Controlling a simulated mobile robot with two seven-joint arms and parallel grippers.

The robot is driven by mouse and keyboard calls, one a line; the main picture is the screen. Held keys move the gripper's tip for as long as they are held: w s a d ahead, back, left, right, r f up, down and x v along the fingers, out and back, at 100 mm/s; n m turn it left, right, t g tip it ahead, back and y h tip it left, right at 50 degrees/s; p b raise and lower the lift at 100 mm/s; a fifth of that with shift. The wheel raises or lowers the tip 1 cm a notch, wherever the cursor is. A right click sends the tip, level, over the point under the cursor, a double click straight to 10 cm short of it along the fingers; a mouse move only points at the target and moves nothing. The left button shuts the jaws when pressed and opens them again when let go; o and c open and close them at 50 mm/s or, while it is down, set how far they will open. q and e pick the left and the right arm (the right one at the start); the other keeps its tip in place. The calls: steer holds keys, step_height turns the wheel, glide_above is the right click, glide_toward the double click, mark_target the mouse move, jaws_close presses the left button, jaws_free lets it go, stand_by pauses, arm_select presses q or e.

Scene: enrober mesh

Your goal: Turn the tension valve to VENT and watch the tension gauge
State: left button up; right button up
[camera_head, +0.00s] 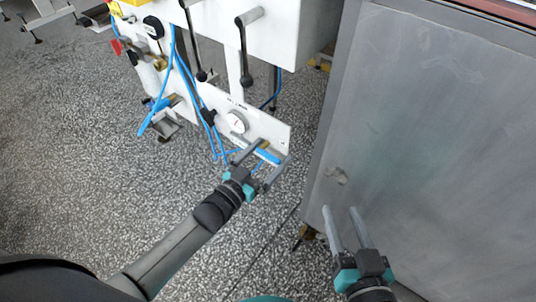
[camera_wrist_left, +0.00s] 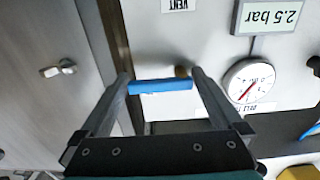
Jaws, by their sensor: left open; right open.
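The tension valve's blue handle (camera_wrist_left: 160,86) lies crosswise between the open fingers of my left gripper (camera_wrist_left: 161,76) in the left wrist view; I cannot tell whether they touch it. A brass fitting (camera_wrist_left: 182,71) shows behind its right end. In the head view the handle (camera_head: 267,156) is low on the white panel, with my left gripper (camera_head: 275,150) at it. The VENT label (camera_wrist_left: 178,4) appears upside down. The round tension gauge (camera_wrist_left: 248,82) has a red needle slanting across its dial; its reading is too small to tell. My right gripper (camera_head: 340,210) is open and empty.
A sign reading 2.5 bar (camera_wrist_left: 268,17) is upside down above the gauge. A large grey cabinet (camera_head: 430,130) stands at right, close behind my right gripper. Black levers (camera_head: 243,50) and blue hoses (camera_head: 185,70) are above and left of the panel.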

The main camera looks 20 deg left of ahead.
arm_select(q)
steer(key=shift+c, duration=0.2)
steer(key=c, duration=1)
